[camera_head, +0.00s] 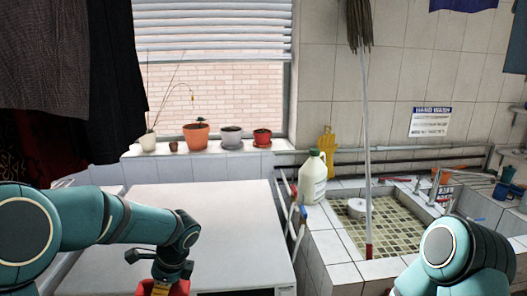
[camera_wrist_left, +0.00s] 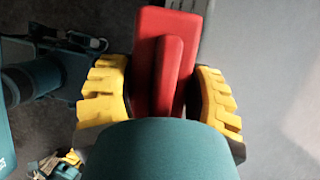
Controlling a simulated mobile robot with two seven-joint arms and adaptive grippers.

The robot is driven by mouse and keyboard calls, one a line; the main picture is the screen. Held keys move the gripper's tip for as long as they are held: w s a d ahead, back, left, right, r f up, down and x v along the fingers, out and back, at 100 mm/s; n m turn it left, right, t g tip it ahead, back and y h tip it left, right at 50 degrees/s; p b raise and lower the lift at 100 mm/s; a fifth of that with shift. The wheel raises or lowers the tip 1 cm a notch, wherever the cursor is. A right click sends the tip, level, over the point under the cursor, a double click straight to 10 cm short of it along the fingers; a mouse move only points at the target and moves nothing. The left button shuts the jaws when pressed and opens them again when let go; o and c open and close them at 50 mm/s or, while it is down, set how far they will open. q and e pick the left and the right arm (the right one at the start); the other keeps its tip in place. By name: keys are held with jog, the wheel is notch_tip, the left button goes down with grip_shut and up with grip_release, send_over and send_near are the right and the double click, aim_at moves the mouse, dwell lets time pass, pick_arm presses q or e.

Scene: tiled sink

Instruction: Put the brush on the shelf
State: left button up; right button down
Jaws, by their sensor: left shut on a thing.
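My left gripper (camera_wrist_left: 166,85) is shut on a red object (camera_wrist_left: 160,60), with a yellow finger on each side of it. The object has a flat body and a raised ridge or handle; its bristles do not show, so I cannot confirm it is the brush. In the head view, only part of the red object (camera_head: 179,289) shows at the bottom edge, beside the white cabinet's front. A tiled ledge (camera_head: 222,153) runs under the window; I cannot tell whether it is the shelf. My right gripper is out of view; only its arm shows at lower right.
The white cabinet top (camera_head: 225,215) is clear. Potted plants, including an orange pot (camera_head: 196,136), stand on the ledge. A white jug (camera_head: 313,178) stands beside the tiled sink (camera_head: 345,240). A mop (camera_head: 366,150) stands upright in the sink area. Dark clothes (camera_head: 60,80) hang at upper left.

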pick_arm(q)
jog(key=s+d+f+n+g+h, duration=0.2)
jog(key=s+d+f+n, duration=0.1)
jog(key=f+n, duration=0.3)
jog(key=s+d+f+n+g+h+b, duration=0.1)
jog(key=s+d+f+n, duration=0.3)
jog(key=n, duration=0.6)
notch_tip(320, 180, down, 2)
jog(key=shift+s+f+n+g+h, duration=0.1)
jog(key=shift+s+n+g+h, duration=0.25)
jog(key=shift+s+h, duration=0.35)
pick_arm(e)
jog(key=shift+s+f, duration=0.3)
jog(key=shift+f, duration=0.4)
pick_arm(q)
jog(key=shift+w, duration=0.1)
